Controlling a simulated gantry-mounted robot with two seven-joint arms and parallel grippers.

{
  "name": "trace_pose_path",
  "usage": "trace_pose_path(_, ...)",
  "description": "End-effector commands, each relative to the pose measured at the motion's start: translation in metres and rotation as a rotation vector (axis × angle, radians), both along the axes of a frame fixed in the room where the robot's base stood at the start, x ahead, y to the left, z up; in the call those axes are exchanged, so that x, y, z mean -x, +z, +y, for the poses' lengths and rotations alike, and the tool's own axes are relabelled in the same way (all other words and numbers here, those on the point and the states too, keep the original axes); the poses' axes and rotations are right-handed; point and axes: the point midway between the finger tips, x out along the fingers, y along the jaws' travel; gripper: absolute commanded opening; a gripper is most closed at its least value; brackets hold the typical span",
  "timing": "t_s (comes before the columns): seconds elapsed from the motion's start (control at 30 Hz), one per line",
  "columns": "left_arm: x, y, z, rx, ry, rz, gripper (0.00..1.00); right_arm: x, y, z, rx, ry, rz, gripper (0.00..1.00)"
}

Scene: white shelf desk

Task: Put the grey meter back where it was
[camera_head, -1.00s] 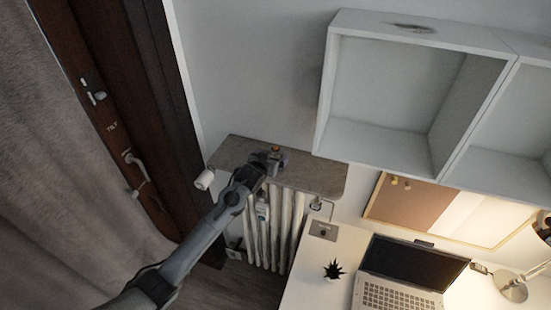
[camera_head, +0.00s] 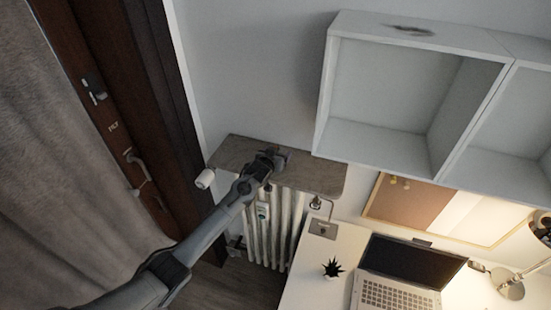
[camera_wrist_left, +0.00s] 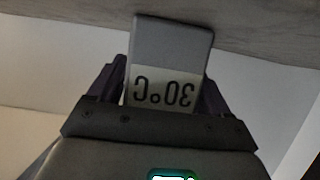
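The grey meter (camera_wrist_left: 172,45) is a flat grey block with a pale display reading "30°C", upside down in the left wrist view. My left gripper (camera_wrist_left: 165,82) has a dark finger against each side of it and is shut on it. In the head view my left gripper (camera_head: 272,158) is over the brown-grey shelf (camera_head: 315,178) above the radiator. The meter's far end overlaps the shelf surface in the wrist view; I cannot tell whether it touches. The meter is hard to make out from the gripper in the head view. My right gripper is not in view.
White wall cubbies (camera_head: 385,100) hang to the right. A desk below holds a laptop (camera_head: 400,290) and a small plant (camera_head: 333,268). The shelf's right part is clear.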

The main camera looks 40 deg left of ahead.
Motion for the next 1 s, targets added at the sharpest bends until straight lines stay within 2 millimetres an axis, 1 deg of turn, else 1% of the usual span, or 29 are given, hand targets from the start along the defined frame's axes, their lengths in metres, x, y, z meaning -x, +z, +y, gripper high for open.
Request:
trace_pose_path(0.03, 0.0, 0.0, 0.0, 0.0, 0.0, 0.0, 0.71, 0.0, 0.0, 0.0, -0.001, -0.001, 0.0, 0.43)
trace_pose_path(0.3, 0.0, 0.001, 0.0, 0.0, 0.0, -0.001, 0.3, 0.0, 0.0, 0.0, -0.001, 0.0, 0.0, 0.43)
trace_pose_path(0.53, 0.0, 0.002, 0.0, -0.001, 0.0, -0.002, 0.3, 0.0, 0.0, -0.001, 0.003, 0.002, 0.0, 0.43)
trace_pose_path(0.67, -0.001, 0.012, 0.0, -0.001, -0.001, -0.003, 0.3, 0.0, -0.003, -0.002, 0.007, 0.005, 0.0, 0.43)
trace_pose_path(0.77, 0.0, 0.026, 0.0, -0.002, 0.0, -0.006, 0.3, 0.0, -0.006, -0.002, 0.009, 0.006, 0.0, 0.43)
trace_pose_path(1.0, 0.0, 0.068, 0.0, -0.001, 0.0, -0.005, 0.3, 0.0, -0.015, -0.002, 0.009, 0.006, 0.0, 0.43)
